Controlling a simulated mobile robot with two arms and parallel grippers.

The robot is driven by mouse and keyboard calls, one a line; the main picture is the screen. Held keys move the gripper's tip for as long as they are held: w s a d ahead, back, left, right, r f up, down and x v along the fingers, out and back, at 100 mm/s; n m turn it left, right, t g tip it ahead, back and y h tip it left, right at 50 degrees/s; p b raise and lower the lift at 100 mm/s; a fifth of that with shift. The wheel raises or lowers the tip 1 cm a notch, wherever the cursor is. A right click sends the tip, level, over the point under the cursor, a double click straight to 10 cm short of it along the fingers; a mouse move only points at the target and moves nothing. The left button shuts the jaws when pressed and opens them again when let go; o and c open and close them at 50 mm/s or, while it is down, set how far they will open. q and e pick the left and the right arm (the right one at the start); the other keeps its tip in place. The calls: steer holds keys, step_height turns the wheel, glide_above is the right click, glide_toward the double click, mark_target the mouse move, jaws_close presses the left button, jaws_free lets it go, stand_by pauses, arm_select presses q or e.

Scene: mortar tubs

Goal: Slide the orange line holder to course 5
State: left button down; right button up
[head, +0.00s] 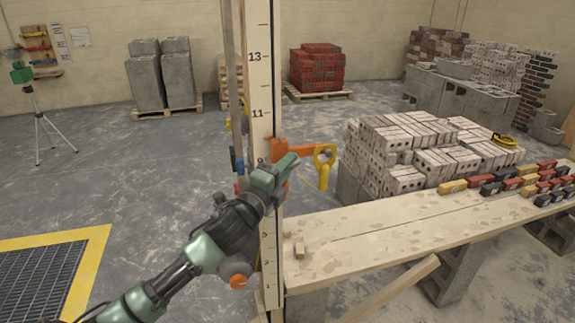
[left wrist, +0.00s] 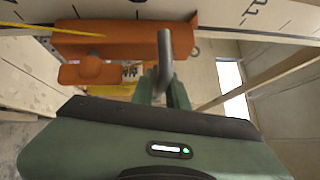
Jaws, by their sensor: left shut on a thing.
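The orange line holder (head: 300,149) sits on the upright wooden pole (head: 260,85), near the mark that looks like 9 and below the clear 11. Its orange arm reaches right. My left gripper (head: 286,166) is shut on the holder at the pole's front and hides part of it and of the nearby numbers. In the left wrist view the orange body (left wrist: 110,40) lies across the numbered face, just beyond my gripper (left wrist: 165,90); the exact contact is hard to see. Lower marks show on the pole, small and partly behind my arm. My right gripper is not in view.
Open floor lies left.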

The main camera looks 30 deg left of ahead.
arm_select(q)
steer(key=shift+r, duration=0.15)
step_height(320, 180, down, 34)
steer(key=b, duration=2.4)
steer(key=shift+r, duration=0.15)
steer(key=c, duration=1.5)
jaws_free()
steer(key=shift+o, duration=0.2)
steer(key=s, duration=0.7)
steer(key=shift+s+d+f, duration=0.3)
steer(key=shift+s+f, duration=0.1)
steer(key=shift+f, duration=0.05)
